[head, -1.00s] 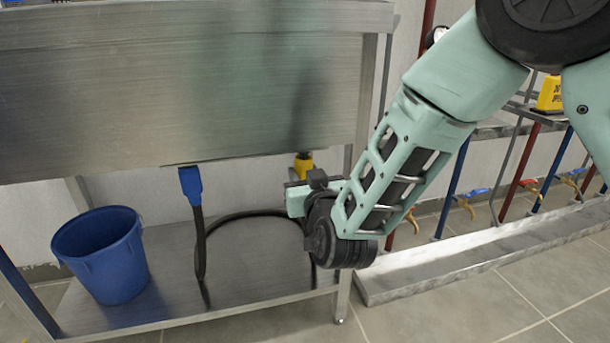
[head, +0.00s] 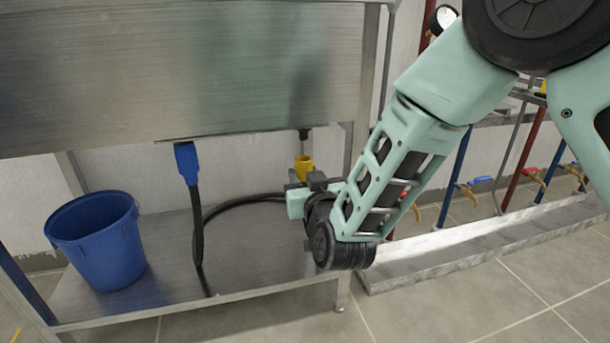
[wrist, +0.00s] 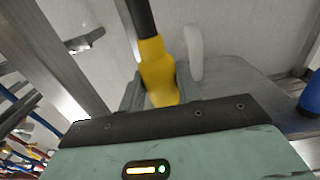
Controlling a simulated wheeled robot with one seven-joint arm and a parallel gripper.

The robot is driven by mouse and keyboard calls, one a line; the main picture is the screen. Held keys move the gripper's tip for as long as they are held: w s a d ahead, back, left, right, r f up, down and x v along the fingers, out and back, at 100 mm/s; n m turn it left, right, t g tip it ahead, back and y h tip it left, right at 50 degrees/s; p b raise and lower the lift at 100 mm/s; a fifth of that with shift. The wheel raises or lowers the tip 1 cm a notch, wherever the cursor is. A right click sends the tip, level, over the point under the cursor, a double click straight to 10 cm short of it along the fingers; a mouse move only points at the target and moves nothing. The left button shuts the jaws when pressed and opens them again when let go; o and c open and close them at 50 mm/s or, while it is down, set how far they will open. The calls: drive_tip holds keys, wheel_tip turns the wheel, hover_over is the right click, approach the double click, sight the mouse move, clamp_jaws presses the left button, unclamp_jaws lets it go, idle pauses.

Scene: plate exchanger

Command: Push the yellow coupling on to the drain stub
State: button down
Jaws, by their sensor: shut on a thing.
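My gripper (head: 303,184) is shut on the coupling from the near side. In the wrist view the coupling (wrist: 156,66) sits between my fingers (wrist: 158,92). The stub does not show clearly in the wrist view.
A blue coupling (head: 187,162) with a black hose hangs to the left under the basin (head: 180,70). A blue bucket (head: 98,245) stands on the lower shelf (head: 240,275). A table leg (head: 360,130) is close to my arm. Valved pipes and a metal trough (head: 480,240) are at the right.

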drive_tip(key=shift+f, duration=0.1)
drive_tip(key=shift+f+b, duration=0.7)
drive_tip(key=shift+f, duration=0.15)
